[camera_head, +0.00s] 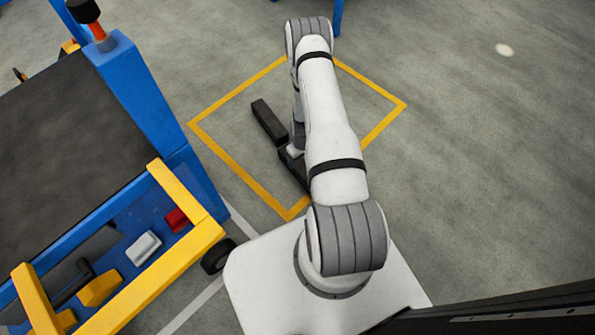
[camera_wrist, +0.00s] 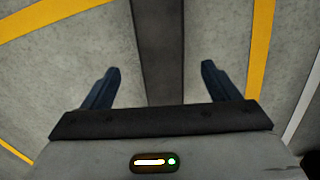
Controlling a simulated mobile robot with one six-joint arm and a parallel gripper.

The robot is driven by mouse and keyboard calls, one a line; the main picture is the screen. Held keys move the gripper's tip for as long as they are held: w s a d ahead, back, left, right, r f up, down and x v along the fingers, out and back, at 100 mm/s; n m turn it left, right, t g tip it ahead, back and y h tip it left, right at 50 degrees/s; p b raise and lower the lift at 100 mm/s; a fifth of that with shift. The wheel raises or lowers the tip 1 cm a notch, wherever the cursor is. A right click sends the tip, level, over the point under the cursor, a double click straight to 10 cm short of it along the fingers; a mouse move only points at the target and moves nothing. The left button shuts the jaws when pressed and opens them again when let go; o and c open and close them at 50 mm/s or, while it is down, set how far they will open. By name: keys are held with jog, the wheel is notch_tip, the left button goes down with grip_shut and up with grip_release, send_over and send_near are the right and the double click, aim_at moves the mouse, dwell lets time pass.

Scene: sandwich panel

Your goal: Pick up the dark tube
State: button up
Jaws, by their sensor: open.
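The dark tube (camera_head: 269,121) lies on the grey floor inside a yellow-outlined square in the head view. In the wrist view the tube (camera_wrist: 158,45) runs from the top edge down between my two fingers and passes out of sight behind the palm. My gripper (camera_wrist: 160,68) is open, with one finger on each side of the tube and a clear gap on both sides. I cannot tell its height above the tube. In the head view my arm partly hides the gripper area, and a second dark length shows just below it; I cannot tell whether it is the same tube.
The yellow floor outline (camera_head: 237,162) surrounds the tube. At left stands a blue and yellow cart (camera_head: 150,95) with a dark top and a lower shelf holding a red block (camera_head: 177,220) and a white block (camera_head: 143,248).

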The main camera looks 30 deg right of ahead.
aim_at(301, 170)
notch_tip(301, 170, down, 4)
jog(key=shift+s+r+b, duration=0.1)
jog(key=shift+r+b, duration=0.1)
jog(key=shift+b, duration=0.35)
jog(key=f+b, duration=0.1)
jog(key=f, duration=0.1)
jog(key=f+b, duration=0.2)
jog(key=f, duration=0.1)
jog(key=shift+w+a+f, duration=0.1)
jog(key=shift+w+f, duration=0.1)
jog(key=shift+r, duration=0.1)
jog(key=shift+c, duration=0.5)
grip_shut()
